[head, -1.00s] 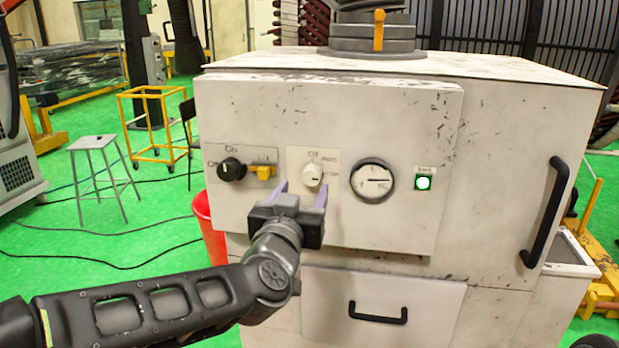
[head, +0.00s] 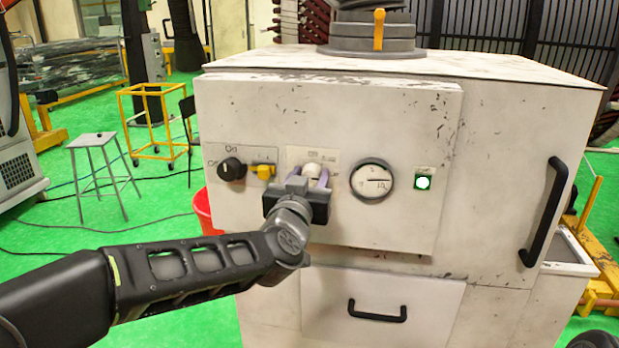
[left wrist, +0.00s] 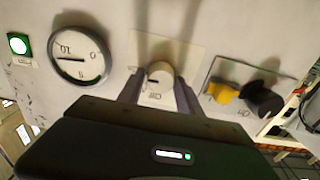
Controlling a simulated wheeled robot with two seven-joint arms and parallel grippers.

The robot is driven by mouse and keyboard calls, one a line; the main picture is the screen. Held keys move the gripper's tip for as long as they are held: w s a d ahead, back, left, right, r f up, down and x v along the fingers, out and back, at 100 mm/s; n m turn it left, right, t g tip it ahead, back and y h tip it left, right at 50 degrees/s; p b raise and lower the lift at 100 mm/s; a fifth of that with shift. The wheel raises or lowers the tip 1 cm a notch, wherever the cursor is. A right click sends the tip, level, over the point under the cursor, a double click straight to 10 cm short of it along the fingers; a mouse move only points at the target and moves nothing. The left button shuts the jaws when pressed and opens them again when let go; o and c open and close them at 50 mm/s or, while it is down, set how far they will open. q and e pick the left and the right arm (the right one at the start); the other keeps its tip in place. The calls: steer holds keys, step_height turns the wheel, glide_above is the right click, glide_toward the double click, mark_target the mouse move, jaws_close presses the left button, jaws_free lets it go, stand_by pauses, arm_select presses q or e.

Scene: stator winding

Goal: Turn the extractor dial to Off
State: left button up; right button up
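The white dial (head: 312,171) sits on a pale plate (head: 333,157) on the cabinet's front panel. Its label reads too small to be sure that it is the extractor dial. It also shows in the left wrist view (left wrist: 161,72), where a dark mark on it points left, which is right in the head view. My left gripper (head: 310,181) is open, its two fingers on either side of the dial. The left wrist view shows the gripper (left wrist: 160,94) with gaps between fingers and dial. My right gripper is not in view.
Left of the dial are a black knob (head: 231,169) and a yellow switch (head: 264,171). Right are a round gauge (head: 372,180) and a lit green-framed lamp (head: 423,183). A drawer handle (head: 377,311) is below, a door handle (head: 544,211) at right.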

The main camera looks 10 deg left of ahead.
arm_select(q)
jaws_close()
stand_by(0.5)
steer(key=shift+a+f+n+b, duration=0.15)
steer(key=shift+n+b, duration=2.3)
steer(key=shift+n, duration=2.05)
steer(key=shift+a+f+n+b, duration=0.1)
steer(key=shift+n+b, duration=2.3)
steer(key=shift+n, duration=2.1)
